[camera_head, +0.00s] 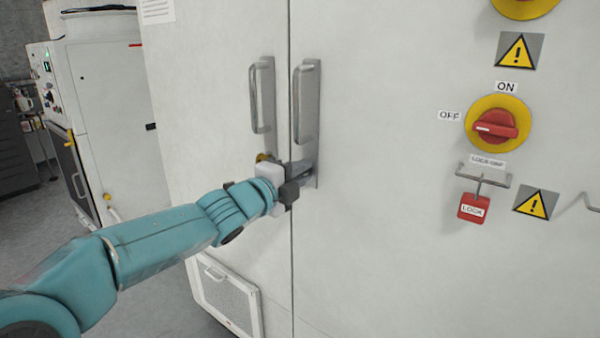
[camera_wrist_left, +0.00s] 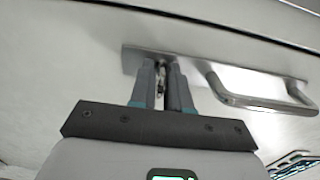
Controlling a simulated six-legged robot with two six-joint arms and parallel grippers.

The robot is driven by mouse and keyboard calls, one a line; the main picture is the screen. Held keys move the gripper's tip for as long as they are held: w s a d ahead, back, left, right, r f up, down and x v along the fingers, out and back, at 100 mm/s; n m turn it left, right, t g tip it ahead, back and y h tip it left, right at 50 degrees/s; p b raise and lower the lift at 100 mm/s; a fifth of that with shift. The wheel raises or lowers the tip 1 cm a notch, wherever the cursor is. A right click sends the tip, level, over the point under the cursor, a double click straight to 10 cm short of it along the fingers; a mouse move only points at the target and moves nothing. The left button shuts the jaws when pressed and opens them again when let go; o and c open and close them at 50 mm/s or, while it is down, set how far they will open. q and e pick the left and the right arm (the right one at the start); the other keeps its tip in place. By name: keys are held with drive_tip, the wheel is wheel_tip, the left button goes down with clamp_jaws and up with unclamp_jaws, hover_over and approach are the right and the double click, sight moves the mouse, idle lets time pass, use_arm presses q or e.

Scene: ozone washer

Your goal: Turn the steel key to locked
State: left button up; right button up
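The steel key (camera_wrist_left: 162,82) shows as a small grey metal piece between the fingertips in the left wrist view, at the handle plate. In the head view the gripper hides it. My left gripper (camera_head: 303,172) is at the lower end of the right door handle's plate (camera_head: 309,140). In the wrist view my left gripper (camera_wrist_left: 162,75) has its two fingers close together, closed around the key. The key's exact turn angle is hard to make out. My right gripper is not in view.
A second door handle (camera_head: 262,97) stands just left of the door seam. A small brass part (camera_head: 264,157) shows behind my wrist. To the right are a red rotary switch (camera_head: 495,127) and a red lock (camera_head: 473,208) on a bracket. The panel between is clear.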

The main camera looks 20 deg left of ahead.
use_arm(q)
clamp_jaws()
drive_tip(key=n+p, duration=0.1)
drive_tip(key=n, duration=0.1)
drive_tip(key=shift+r+n+p, duration=0.1)
drive_tip(key=shift+n+p, duration=0.2)
drive_tip(key=shift+n, duration=0.1)
drive_tip(key=n+p, duration=0.3)
drive_tip(key=n, duration=0.3)
drive_tip(key=n+p, duration=0.2)
drive_tip(key=n, duration=0.2)
drive_tip(key=shift+n+p, duration=0.3)
drive_tip(key=shift+n, duration=0.1)
drive_tip(key=shift+n+p, duration=0.85)
drive_tip(key=shift+n, duration=1.35)
